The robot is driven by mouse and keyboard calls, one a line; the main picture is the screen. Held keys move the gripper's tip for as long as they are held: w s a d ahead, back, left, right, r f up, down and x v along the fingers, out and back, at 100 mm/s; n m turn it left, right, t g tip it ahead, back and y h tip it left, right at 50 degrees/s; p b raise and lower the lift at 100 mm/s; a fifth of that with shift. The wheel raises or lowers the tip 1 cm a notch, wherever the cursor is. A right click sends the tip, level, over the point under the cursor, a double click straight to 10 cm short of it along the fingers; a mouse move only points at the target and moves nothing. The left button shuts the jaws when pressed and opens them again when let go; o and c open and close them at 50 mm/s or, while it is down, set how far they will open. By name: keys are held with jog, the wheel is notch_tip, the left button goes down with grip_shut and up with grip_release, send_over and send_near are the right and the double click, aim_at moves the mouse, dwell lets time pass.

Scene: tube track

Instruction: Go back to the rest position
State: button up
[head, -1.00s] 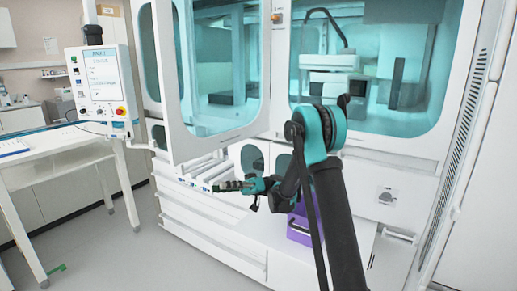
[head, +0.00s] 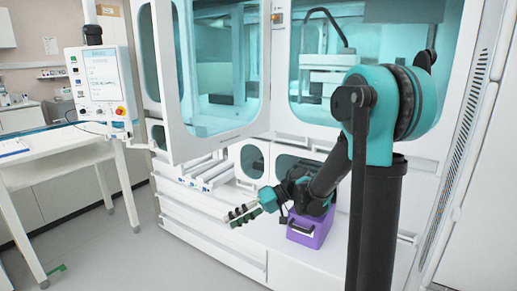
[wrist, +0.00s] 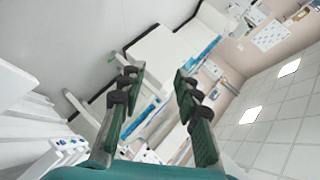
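My gripper (head: 240,214) is in front of the white machine's lower ledge, left of the purple box (head: 305,232). In the wrist view my gripper (wrist: 157,78) has its two green fingers with dark pads spread apart. Nothing is held between them. My arm is bent, with its teal elbow high at the right of the head view. It hides part of the machine behind it.
White tube tracks (head: 208,172) stick out from the machine below the glass door (head: 222,70), which stands open. A control screen (head: 102,82) and a white table (head: 60,160) are at the left. The floor (head: 110,245) between is clear.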

jog(key=s+d+f+m+t+h, duration=0.2)
jog(key=s+d+f+h, duration=0.1)
jog(key=d, duration=0.5)
jog(key=s+d+f+m+t+h, duration=0.2)
jog(key=s+d+f+h, duration=0.2)
jog(key=d, duration=0.5)
jog(key=s+d+f+m+t+h, duration=0.2)
jog(key=s+d+f+m+h, duration=0.1)
jog(key=d, duration=0.6)
notch_tip(320, 180, down, 2)
jog(key=shift+s+d+f+t+h, duration=0.2)
jog(key=shift+s+t+h, duration=0.25)
jog(key=shift+h, duration=0.75)
